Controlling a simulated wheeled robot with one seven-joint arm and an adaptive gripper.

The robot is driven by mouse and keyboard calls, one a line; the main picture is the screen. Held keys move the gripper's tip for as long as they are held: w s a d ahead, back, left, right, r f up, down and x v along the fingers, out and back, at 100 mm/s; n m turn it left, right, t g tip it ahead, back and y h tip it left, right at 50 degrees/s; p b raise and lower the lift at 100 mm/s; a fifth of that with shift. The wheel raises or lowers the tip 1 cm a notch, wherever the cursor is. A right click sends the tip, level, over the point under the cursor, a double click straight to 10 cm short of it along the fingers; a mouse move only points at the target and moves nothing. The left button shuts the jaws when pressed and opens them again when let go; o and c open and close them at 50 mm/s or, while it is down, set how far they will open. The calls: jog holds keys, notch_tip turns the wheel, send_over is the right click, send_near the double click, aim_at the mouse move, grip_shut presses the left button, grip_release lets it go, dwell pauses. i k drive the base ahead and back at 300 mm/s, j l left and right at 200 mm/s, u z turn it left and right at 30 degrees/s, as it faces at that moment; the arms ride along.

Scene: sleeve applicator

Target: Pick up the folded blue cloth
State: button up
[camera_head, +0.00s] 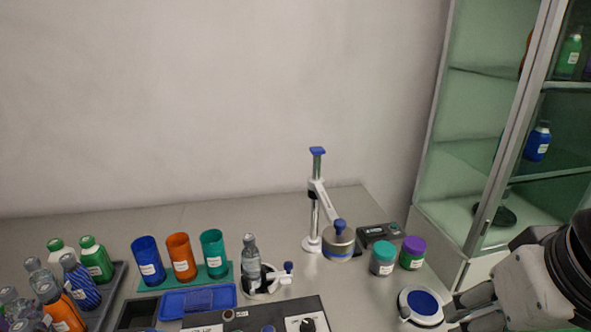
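A flat blue tray (228,290) lies on the table at the front, left of centre. A darker blue flat rectangle (198,300) lies in it and looks like the folded cloth, though it is too small to be sure. My gripper (452,311) is at the lower right, pointing left, far from the blue tray. It is beside a round white dish with a blue top (422,303); I cannot tell whether they touch. The fingers are small and partly cut off, so their opening is unclear.
Blue, orange and teal cups (180,257) stand behind the tray. A clear bottle (251,262) stands in a round holder to its right. Bottles crowd a rack (113,287) at left. A post stand (316,205), two jars (383,258) and a glass cabinet (468,180) are at right.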

aim_at(202, 300)
jog(key=i+j+u, duration=0.15)
jog(key=u, duration=0.2)
jog(key=i+u, duration=0.15)
jog(key=u, duration=0.2)
jog(key=i+j+u, duration=0.1)
jog(key=u, duration=0.3)
jog(key=i, duration=0.05)
